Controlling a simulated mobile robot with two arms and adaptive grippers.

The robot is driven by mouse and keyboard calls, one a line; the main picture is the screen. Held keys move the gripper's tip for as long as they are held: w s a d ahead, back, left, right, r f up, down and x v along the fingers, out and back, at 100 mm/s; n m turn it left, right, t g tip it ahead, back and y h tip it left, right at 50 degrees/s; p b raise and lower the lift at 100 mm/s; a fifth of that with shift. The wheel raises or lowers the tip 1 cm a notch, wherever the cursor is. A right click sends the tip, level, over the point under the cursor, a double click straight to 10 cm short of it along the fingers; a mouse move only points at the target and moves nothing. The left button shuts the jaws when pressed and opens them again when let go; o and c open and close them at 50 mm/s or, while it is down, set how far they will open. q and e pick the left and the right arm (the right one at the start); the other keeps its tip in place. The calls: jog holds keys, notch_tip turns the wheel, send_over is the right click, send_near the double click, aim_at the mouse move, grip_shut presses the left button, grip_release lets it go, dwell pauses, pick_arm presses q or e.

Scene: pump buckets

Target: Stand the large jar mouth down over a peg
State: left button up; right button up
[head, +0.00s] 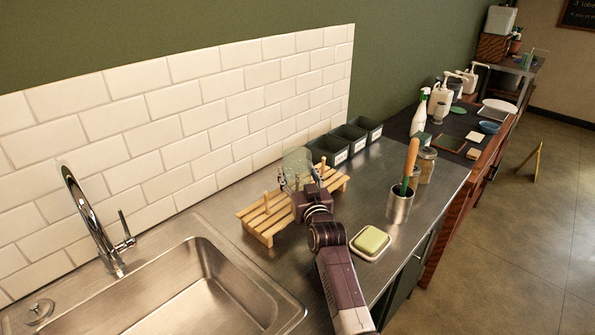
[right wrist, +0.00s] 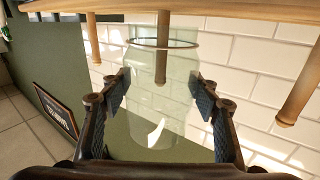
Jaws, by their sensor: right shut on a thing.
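The large jar (head: 298,160) is clear glass. It shows large in the right wrist view (right wrist: 155,120), where the room looks upside down. My right gripper (head: 297,185) is shut on the jar's sides, a finger pad on each side (right wrist: 160,95). The jar is mouth down, its rim facing the wooden peg rack (head: 262,238), with a gap between rim and rack bar. A peg (right wrist: 162,50) of the rack lines up with the mouth and appears to reach inside; the depth is hard to judge. My left gripper is not in view.
Other pegs stand on either side, one at the right (right wrist: 298,95). Dark bins (head: 328,150) stand behind the rack. A sponge on a dish (head: 371,240) and a metal cup (head: 399,207) with a wooden-handled brush are to the right. The sink (head: 190,290) is at the left.

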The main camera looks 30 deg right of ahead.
aim_at(297, 153)
jog(key=shift+f, duration=0.45)
jog(key=shift+f, duration=0.1)
jog(key=o, duration=1.4)
jog(key=shift+c, duration=0.2)
jog(key=shift+f, duration=0.15)
notch_tip(297, 153, up, 10)
jog(key=shift+r, duration=0.15)
